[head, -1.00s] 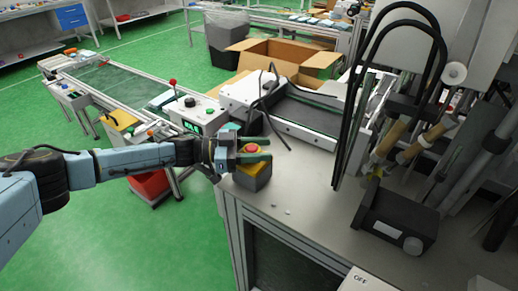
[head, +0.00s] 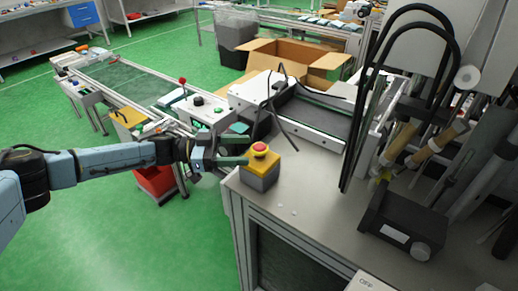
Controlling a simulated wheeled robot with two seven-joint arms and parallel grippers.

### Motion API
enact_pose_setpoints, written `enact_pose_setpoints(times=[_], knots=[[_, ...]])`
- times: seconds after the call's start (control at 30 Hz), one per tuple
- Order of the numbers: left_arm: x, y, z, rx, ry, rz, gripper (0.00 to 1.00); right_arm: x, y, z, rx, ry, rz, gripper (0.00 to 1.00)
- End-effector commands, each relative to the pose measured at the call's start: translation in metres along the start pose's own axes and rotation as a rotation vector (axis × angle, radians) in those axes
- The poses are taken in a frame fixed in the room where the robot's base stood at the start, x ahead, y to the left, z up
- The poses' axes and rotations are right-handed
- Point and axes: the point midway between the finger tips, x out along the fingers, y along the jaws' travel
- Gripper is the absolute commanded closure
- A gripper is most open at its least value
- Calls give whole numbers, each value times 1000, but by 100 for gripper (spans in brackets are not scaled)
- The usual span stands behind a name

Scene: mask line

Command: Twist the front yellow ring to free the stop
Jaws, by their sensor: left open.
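A small stop box with a yellow top (head: 262,160), a grey base (head: 259,181) and a red button (head: 260,149) sits on the front left corner of the grey worktable (head: 310,190). The yellow ring is around the red button. My left gripper (head: 240,152) comes in from the left, just left of the button at about its height. Its fingers are open and nothing shows between them. I cannot tell whether a fingertip touches the box. My right gripper is not in view.
A small conveyor (head: 310,115) stands behind the stop box, with dark cables hanging near it. A black device (head: 402,222) and hanging black hoses are at the right. An open cardboard box (head: 290,62) is behind.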

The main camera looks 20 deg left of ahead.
Motion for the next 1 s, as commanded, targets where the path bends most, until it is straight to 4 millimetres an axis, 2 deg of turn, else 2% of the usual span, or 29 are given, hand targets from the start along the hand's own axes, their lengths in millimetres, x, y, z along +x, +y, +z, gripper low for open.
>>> enact_pose_setpoints(times=[0.1, 0.33, 0.5, 1.0], knots=[[-27, 0, 1, -1, -2, -4, 37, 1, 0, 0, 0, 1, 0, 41], [-56, 0, 0, 0, -1, -1, 37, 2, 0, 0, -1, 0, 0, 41], [-62, 0, 0, 1, -1, 0, 37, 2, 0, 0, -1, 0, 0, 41], [-62, 0, 0, 0, 0, 0, 37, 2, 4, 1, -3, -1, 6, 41]])
